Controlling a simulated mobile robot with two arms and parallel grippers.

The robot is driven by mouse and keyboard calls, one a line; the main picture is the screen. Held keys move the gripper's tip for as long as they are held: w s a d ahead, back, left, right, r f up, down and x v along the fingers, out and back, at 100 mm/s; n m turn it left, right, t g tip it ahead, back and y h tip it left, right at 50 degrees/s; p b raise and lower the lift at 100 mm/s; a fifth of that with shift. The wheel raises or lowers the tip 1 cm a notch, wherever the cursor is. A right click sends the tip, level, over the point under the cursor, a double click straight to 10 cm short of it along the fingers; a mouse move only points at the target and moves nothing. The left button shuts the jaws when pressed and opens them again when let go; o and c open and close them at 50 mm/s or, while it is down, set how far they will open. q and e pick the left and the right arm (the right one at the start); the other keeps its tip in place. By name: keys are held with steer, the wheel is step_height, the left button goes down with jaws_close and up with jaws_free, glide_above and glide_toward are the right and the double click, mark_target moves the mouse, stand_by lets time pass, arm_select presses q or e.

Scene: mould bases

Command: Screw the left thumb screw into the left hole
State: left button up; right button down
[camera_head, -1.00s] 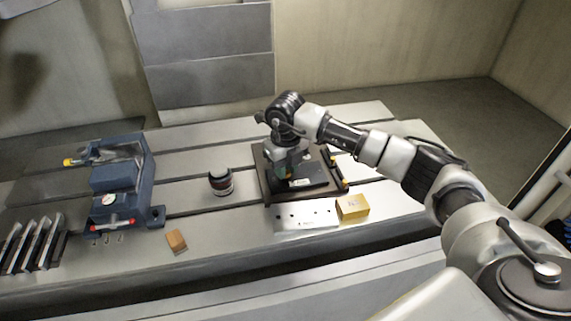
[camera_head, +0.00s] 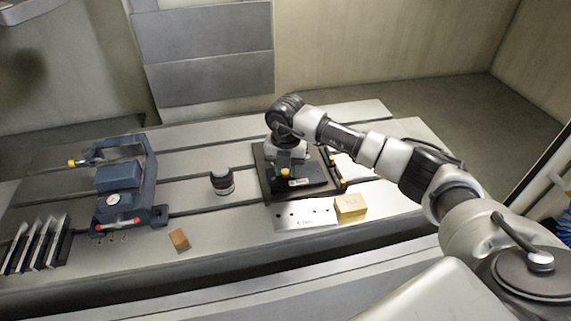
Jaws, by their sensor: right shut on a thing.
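A dark mould base (camera_head: 268,188) lies on the slotted table, with a black block (camera_head: 312,175) on it that bears a small pale label. My right gripper (camera_head: 286,168) points down over the left part of this block. It is shut on a small thumb screw with a yellow head (camera_head: 286,173), most of which the fingers hide. I cannot see the left hole or whether the screw's tip is in it. Another yellow-headed piece (camera_head: 331,160) shows at the right of the base. My left gripper is not in view.
A yellow box (camera_head: 350,207) and a pale plate with holes (camera_head: 305,217) lie in front of the base. A dark jar (camera_head: 222,181), a wooden block (camera_head: 179,239), a blue machine vise (camera_head: 122,185) and several upright plates (camera_head: 38,243) stand to the left.

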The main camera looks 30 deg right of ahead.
steer(key=shift+s+f, duration=0.15)
steer(key=shift+f, duration=0.1)
steer(key=c, duration=0.9)
jaws_free()
steer(key=shift+o, duration=0.2)
steer(key=shift+r, duration=0.15)
step_height(320, 180, up, 5)
steer(key=p, duration=0.3)
steer(key=shift+r+p, duration=0.1)
steer(key=shift+p, duration=0.2)
steer(key=shift+c, duration=0.2)
steer(key=shift+c, duration=0.3)
